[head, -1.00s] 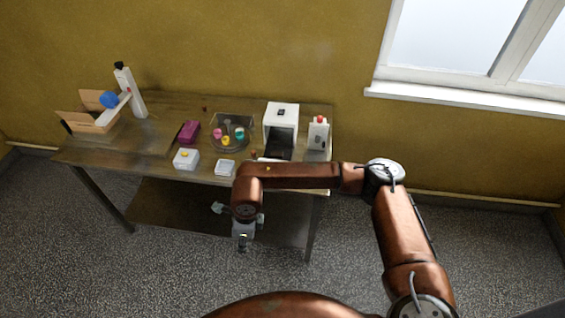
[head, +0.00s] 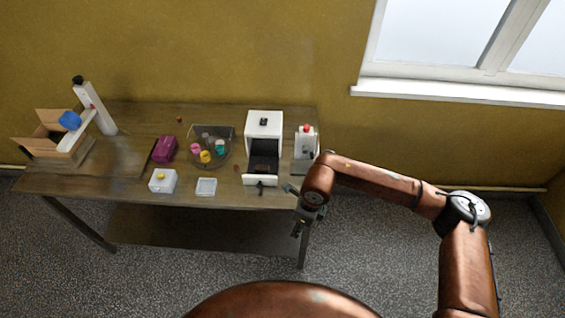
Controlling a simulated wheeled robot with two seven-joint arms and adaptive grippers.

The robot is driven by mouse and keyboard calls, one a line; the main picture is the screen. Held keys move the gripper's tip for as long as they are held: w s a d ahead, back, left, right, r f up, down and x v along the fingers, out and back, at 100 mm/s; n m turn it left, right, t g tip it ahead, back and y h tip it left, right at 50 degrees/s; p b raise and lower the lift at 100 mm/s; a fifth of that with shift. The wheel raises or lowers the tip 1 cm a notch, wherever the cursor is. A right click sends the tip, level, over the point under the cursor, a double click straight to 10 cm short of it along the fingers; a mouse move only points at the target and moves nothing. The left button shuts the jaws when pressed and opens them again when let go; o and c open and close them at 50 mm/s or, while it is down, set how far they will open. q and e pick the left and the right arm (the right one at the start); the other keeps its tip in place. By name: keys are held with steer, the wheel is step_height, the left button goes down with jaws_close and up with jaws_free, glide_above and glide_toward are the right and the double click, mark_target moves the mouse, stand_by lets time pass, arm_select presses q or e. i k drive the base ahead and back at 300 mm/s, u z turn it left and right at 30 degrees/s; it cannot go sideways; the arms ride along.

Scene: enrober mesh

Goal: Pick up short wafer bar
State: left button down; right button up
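I cannot make out a short wafer bar for certain. A small brown piece (head: 236,168) lies on the table between the round dish and the white machine, too small to identify. A small reddish piece (head: 179,119) lies near the back edge. My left gripper is not in view.

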mark_target(260, 168)
steer(key=i, duration=1.1)
steer(key=u, duration=0.65)
